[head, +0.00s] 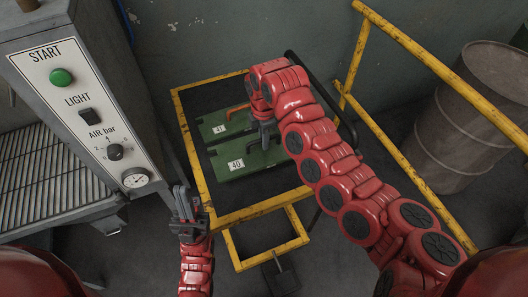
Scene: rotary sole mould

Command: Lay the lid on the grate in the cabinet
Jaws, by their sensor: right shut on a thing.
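A green lid marked 40 (237,165) is in the yellow-edged cart, nearest to me. A second green lid marked 41 (218,129), with an orange handle, is just behind it. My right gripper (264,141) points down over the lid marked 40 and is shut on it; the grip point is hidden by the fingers. I cannot tell whether this lid is lifted. My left gripper (184,203) is beside the cart's near left corner, empty, its fingers seemingly apart. The grate (45,180) of metal bars shows at the left, inside the cabinet (75,70).
The cart's yellow frame (262,213) stands between my arms. The cabinet's control panel (88,103) juts out between the grate and the cart. A yellow railing (415,48) and a rusty barrel (465,120) stand at the right.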

